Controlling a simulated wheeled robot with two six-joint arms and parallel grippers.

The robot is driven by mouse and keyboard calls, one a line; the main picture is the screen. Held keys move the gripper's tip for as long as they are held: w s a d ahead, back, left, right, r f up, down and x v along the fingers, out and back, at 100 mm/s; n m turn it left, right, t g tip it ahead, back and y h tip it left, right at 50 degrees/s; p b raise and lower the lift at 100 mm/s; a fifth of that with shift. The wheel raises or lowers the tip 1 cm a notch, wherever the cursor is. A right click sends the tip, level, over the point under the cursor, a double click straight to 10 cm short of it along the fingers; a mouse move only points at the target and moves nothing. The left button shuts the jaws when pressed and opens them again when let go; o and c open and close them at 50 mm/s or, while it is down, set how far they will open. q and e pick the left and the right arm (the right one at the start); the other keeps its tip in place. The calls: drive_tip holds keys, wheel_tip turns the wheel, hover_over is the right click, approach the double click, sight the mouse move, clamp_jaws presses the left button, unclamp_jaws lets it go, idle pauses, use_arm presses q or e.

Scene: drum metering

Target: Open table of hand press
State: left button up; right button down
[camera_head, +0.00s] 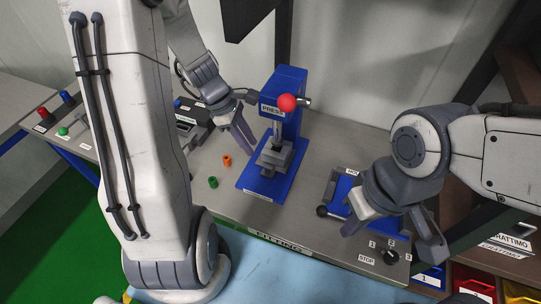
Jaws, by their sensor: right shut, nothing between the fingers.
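The blue hand press (289,90) stands upright on the grey bench, with a "PRESS" label and a red ball (287,103) at the end of its lever. Its grey table block (274,157) sits on the blue base plate (262,186), under the ram. My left gripper (243,137) is just left of the press column, its fingers pointing down beside the ram; a gap to the press is hard to judge. Whether its fingers are apart is unclear. My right gripper (434,247) is shut and empty, above the bench's right front part.
A small orange cylinder (227,160) and green cylinder (213,182) stand left of the press. A blue fixture with a black ball knob (322,211) lies partly under my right arm. A black rotary knob (391,257) is near the front edge. Coloured bins (473,285) stand lower right.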

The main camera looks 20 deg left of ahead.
sight(265, 165)
use_arm(q)
drive_tip(key=b+x, duration=0.2)
drive_tip(key=x, duration=0.8)
drive_tip(key=shift+d+f, duration=0.15)
drive_tip(key=shift+d, duration=0.05)
drive_tip(key=c, duration=0.5)
drive_tip(key=shift+w, duration=0.1)
idle(0.9)
